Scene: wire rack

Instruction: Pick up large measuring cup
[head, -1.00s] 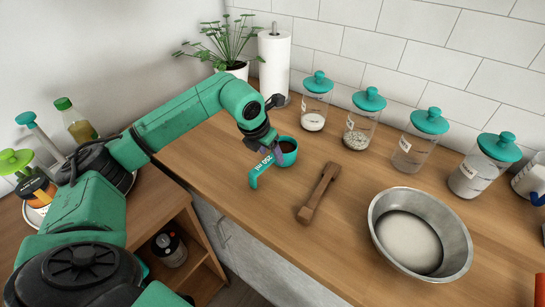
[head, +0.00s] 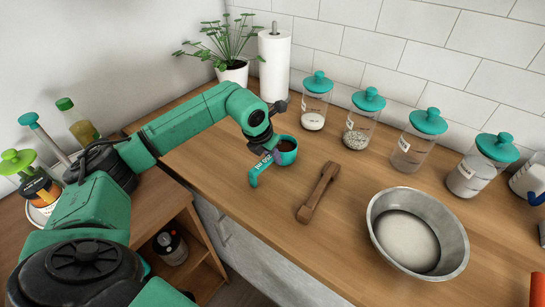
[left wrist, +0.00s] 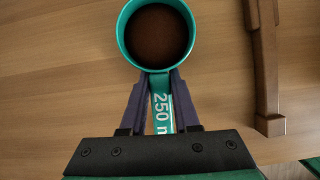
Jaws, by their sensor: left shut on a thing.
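The large measuring cup is teal, marked "250 ml", and holds something brown. In the head view its bowl (head: 289,157) is at the middle of the counter, with the handle (head: 256,175) pointing toward the lower left. My left gripper (head: 267,151) is shut on the handle close to the bowl. In the left wrist view the cup's rim (left wrist: 124,42) is at the top, and the two fingers (left wrist: 160,82) press on both sides of the handle. The cup looks upright; I cannot tell whether it is clear of the counter. My right gripper is not in view.
A wooden tool (head: 318,193) lies right of the cup, with a metal bowl (head: 456,232) farther right. Several teal-lidded jars (head: 313,112) stand along the back. A paper towel roll (head: 273,70) and potted plant (head: 232,72) stand behind.

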